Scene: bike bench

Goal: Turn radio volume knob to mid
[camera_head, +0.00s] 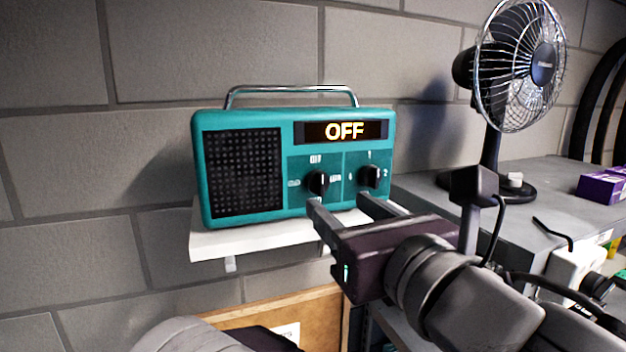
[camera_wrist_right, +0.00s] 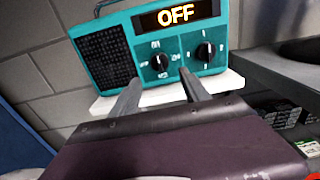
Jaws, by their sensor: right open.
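The teal radio (camera_head: 296,211) stands on a small white wall shelf (camera_head: 260,238). Its display reads OFF in orange. Two black knobs sit below the display: a left knob (camera_head: 318,182) and a right knob (camera_head: 369,176). They also show in the right wrist view, the left knob (camera_wrist_right: 160,62) and the right knob (camera_wrist_right: 205,52). Which one is the volume knob I cannot read. My right gripper (camera_head: 337,204) is open and empty, its fingers pointing at the radio's lower front below the knobs, seemingly touching neither. My left gripper cannot be made out.
A desk fan (camera_head: 520,65) stands on the grey bench (camera_head: 440,205) right of the radio. A purple box (camera_head: 602,186) lies at the bench's right. A wooden board (camera_head: 285,308) is below the shelf. The brick wall left of the radio is bare.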

